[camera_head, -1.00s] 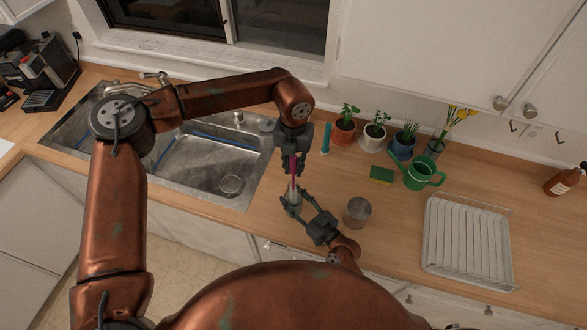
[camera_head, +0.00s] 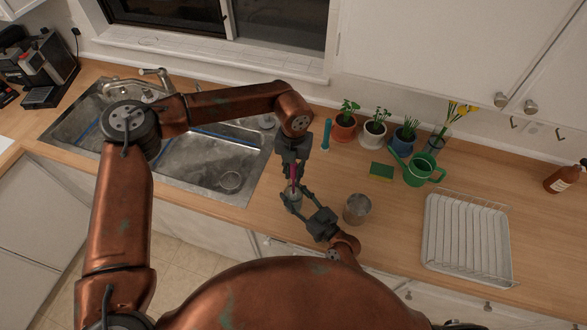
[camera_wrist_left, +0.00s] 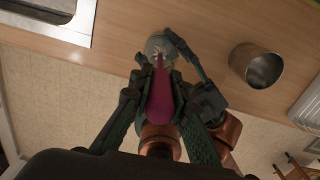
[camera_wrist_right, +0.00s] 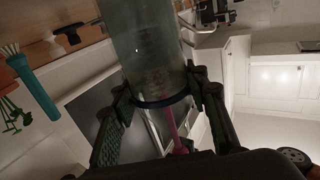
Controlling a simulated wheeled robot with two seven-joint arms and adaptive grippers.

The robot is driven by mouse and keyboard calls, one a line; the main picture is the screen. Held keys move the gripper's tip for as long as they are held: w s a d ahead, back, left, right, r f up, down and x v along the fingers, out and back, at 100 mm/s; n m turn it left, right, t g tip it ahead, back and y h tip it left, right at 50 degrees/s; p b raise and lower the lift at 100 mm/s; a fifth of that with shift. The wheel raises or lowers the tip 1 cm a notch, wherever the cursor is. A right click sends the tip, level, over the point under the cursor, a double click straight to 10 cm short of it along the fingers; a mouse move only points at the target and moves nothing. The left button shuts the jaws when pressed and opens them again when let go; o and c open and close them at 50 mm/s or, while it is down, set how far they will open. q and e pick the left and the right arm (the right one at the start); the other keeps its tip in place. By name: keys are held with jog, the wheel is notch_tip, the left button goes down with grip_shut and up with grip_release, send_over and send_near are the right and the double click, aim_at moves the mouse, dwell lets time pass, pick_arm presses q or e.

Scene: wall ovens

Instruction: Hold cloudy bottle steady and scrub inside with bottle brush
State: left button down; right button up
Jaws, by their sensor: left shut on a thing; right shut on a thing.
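My left gripper (camera_head: 293,165) is shut on the magenta handle of the bottle brush (camera_wrist_left: 162,92), directly above the bottle. The handle tapers down to the bottle mouth, and pale bristles appear to show there in the left wrist view. My right gripper (camera_head: 291,197) is shut on the cloudy bottle (camera_head: 294,194), its fingers on either side near the rim. The right wrist view shows the bottle's grey, translucent wall (camera_wrist_right: 155,45) with the magenta handle by the rim. How deep the bristles sit is unclear.
A metal cup (camera_head: 357,209) stands close right of my right gripper. Behind are a teal-handled brush (camera_head: 326,135), potted plants (camera_head: 374,133), a sponge (camera_head: 381,171) and a green watering can (camera_head: 419,169). A dish rack (camera_head: 467,240) is right; the sink (camera_head: 205,160) is left.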

pick_arm(q)
jog(key=shift+f, duration=0.25)
jog(key=shift+r, duration=2.75)
jog(key=shift+f, duration=2.75)
jog(key=shift+r, duration=0.15)
notch_tip(320, 180, up, 18)
jog(key=shift+f, duration=0.2)
pick_arm(e)
jog(key=o, duration=1.7)
jog(key=shift+c, duration=0.2)
